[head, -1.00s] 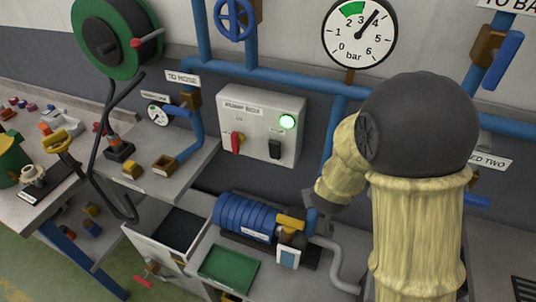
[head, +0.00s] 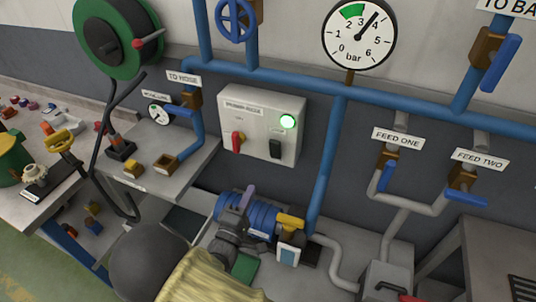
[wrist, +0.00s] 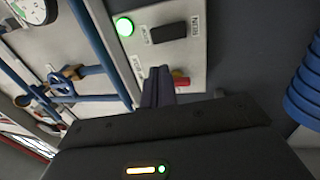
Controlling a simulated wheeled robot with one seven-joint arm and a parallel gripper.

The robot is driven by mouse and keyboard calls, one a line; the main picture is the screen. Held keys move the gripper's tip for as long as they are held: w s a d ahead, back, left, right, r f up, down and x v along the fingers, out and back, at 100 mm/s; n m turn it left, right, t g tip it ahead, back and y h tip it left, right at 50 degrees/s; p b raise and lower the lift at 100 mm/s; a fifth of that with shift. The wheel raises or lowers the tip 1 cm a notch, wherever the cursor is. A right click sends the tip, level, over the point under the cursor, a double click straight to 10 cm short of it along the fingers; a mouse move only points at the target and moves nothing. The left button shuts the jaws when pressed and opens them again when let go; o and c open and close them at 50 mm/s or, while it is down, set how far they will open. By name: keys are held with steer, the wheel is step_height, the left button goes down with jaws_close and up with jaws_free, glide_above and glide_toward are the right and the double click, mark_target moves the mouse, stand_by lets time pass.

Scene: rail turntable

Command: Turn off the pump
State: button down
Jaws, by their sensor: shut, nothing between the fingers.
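The pump's grey switch box (head: 262,124) is on the wall, with a lit green lamp (head: 288,121), a red handle (head: 238,142) and a black switch (head: 275,149). The blue ribbed pump (head: 262,213) stands on the bench below, partly hidden by my gripper. My gripper (head: 249,188) is shut and empty, in front of the pump and below the box in the head view. In the wrist view, its closed fingers (wrist: 158,75) point at the box (wrist: 155,15) and overlap its lower edge, beside the red handle (wrist: 181,80). I cannot tell whether they touch it.
A gauge (head: 359,33) reads between 3 and 4 bar. Blue pipes run along the wall. Valve handles labelled FEED ONE (head: 386,176) and FEED TWO (head: 466,198) are at right. A hose reel (head: 112,38) hangs at left. A small yellow-handled part (head: 291,222) sits beside the pump.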

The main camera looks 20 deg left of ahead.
mark_target(271, 146)
steer(key=shift+w, duration=0.1)
steer(key=p+x, duration=0.4)
steer(key=x, duration=1)
steer(key=shift+d+p, duration=0.1)
steer(key=shift+p, duration=0.3)
steer(key=shift+r, duration=0.1)
